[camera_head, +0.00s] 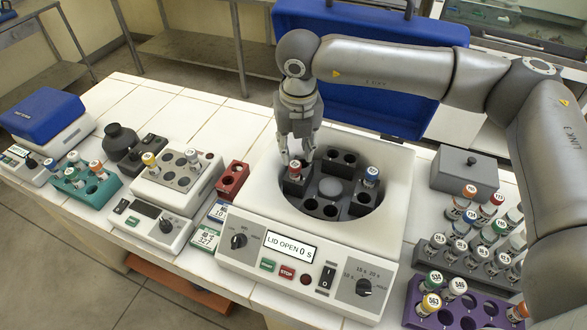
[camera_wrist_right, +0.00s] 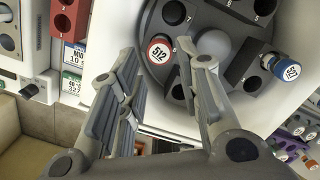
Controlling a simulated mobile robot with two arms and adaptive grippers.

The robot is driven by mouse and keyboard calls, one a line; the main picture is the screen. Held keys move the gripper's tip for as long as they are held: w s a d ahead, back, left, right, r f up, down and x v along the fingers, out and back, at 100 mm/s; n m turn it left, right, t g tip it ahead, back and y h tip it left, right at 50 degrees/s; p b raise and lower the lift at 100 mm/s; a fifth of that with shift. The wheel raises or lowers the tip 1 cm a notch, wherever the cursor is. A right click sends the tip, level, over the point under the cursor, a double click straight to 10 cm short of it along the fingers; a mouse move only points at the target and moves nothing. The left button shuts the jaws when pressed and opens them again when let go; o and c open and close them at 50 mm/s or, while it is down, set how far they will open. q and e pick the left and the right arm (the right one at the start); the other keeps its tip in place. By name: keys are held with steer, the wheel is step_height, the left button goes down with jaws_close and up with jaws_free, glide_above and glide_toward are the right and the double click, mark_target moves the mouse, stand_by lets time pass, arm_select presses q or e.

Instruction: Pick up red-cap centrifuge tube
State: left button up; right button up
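A red-cap centrifuge tube (camera_head: 295,168) stands in a slot of the rotor inside the open centrifuge (camera_head: 236,218). In the right wrist view the tube (camera_wrist_right: 160,51) shows its red rim and the number 512 on top. My right gripper (camera_head: 297,155) points down into the centrifuge bowl, right at this tube. Its fingers are apart, and in the right wrist view their tips lie on either side of the cap. I cannot tell whether they touch it. My left gripper is not in view.
A blue-cap tube (camera_head: 371,175) stands on the rotor's right side. The centrifuge display reads LID OPEN. Tube racks, including a purple rack (camera_head: 413,300), stand on the right. A red block (camera_head: 231,180) and a teal rack (camera_head: 109,192) stand on the left.

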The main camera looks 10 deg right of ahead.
mark_target(296, 165)
steer(key=shift+f, duration=0.9)
steer(key=f+p, duration=0.1)
steer(key=f, duration=0.1)
steer(key=f+p, duration=0.2)
steer(key=shift+w+f, duration=0.2)
steer(key=shift+f, duration=0.1)
steer(key=shift+w+f, duration=0.15)
steer(key=shift+f, duration=0.3)
steer(key=c, duration=0.6)
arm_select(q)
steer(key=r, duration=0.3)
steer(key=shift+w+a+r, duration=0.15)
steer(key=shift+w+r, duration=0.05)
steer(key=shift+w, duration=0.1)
arm_select(e)
steer(key=shift+c, duration=0.2)
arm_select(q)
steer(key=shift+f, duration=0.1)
arm_select(e)
steer(key=shift+r, duration=0.1)
